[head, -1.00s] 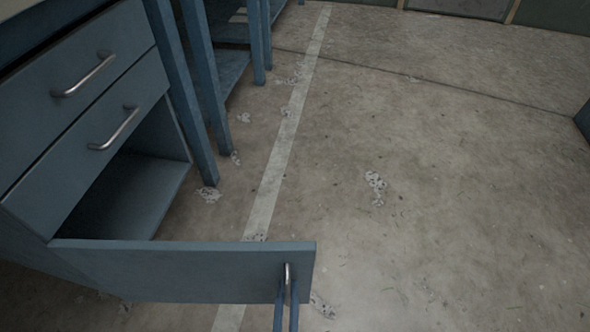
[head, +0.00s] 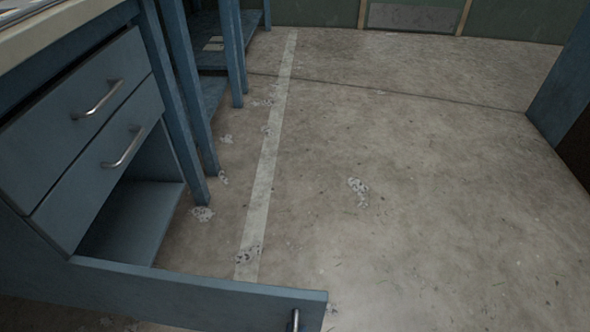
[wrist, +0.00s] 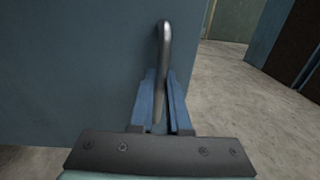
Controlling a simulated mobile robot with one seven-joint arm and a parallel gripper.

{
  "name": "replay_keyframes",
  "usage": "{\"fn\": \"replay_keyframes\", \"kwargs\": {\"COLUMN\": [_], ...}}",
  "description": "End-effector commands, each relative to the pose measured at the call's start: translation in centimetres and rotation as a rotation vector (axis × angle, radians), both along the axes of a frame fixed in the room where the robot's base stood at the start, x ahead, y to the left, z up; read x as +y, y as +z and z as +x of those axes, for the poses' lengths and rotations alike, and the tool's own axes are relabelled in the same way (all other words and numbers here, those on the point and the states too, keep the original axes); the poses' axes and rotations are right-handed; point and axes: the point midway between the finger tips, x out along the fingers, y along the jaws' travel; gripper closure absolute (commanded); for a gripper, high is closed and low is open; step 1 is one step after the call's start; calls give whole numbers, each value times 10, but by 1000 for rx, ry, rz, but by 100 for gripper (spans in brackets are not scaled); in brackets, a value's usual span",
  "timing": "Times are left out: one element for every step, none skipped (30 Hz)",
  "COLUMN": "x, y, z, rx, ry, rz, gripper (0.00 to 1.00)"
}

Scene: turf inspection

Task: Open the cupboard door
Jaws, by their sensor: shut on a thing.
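The blue cupboard door (head: 195,299) stands swung wide out from the cupboard, along the bottom of the head view. Its silver bar handle (head: 294,318) is near the free end, at the lower edge of that view. In the wrist view the door (wrist: 75,65) fills the left side, with the curved handle (wrist: 165,45) upright in front of it. My gripper (wrist: 161,100) has its two blue fingers shut on the handle's lower part. The cupboard's open compartment (head: 135,222) looks empty where I can see it, below two closed drawers (head: 78,115).
Blue bench legs (head: 180,90) stand just beyond the cupboard. A tall blue unit (head: 565,85) is at the right edge. The concrete floor (head: 420,190) between is wide and clear, with a pale painted line and a few light patches.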

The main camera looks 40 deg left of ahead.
Motion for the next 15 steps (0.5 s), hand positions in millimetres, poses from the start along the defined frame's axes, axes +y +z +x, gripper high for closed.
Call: {"fn": "replay_keyframes", "kwargs": {"x": [1,1,1,1,1,1,1,1,1,1,1,1,1,1,1], "y": [-1,-1,-1,-1,-1,-1,-1,-1,-1,-1,-1,-1,-1,-1,0], "z": [-1,-1,-1,-1,-1,-1,-1,-1,-1,-1,-1,0,0,0,0], "rx": [1,1,1,1,1,1,1,1,1,1,1,1,1,1,1], "ry": [3,3,3,3,3,3,3,3,2,2,2,2,2,1,1], "rz": [0,0,0,0,0,0,0,0,0,0,0,0,0,0,0], "gripper": [100,100,100,100,100,100,80,74,73,73,73,73,73,73,73]}}
